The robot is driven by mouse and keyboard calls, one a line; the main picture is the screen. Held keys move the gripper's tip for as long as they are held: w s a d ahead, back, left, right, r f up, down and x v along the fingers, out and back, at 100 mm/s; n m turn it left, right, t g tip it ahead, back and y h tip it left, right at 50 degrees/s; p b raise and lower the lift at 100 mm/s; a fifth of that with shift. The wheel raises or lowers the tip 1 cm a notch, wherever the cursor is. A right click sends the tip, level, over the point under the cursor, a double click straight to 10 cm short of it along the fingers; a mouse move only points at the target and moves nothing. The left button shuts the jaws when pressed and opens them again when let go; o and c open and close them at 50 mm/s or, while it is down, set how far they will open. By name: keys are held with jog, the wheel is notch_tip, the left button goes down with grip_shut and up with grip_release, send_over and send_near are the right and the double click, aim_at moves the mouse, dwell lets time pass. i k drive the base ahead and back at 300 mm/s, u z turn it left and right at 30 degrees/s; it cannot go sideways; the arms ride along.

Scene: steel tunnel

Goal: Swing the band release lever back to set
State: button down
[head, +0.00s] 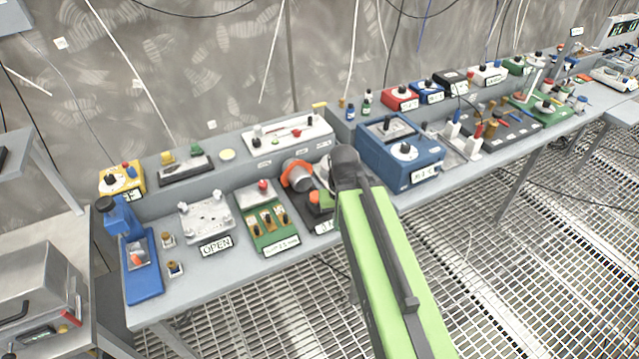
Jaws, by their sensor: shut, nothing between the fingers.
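A grey cylinder with an orange band (298,176) lies on the bench, just left of the end of my arm. I cannot make out a release lever on it for sure; my arm hides part of this spot. An orange and dark part (318,198) shows below the cylinder, close against my arm. My gripper (324,176) is shut and empty, close to the right side of the banded cylinder. Its fingertips are mostly hidden by the wrist, and I cannot tell whether they touch anything.
A green unit (266,219) with a red knob stands left of the cylinder. A blue box (402,152) stands close on the right. A white panel (287,137) is on the raised shelf behind. An OPEN plate (216,245) is at the bench's front.

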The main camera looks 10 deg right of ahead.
aim_at(314, 186)
jog(key=i, duration=0.75)
jog(key=z, duration=0.95)
jog(key=k, duration=0.1)
jog(key=u, duration=3)
jog(key=k, duration=0.85)
jog(key=u, duration=0.85)
jog(key=i, duration=0.95)
jog(key=u, duration=0.05)
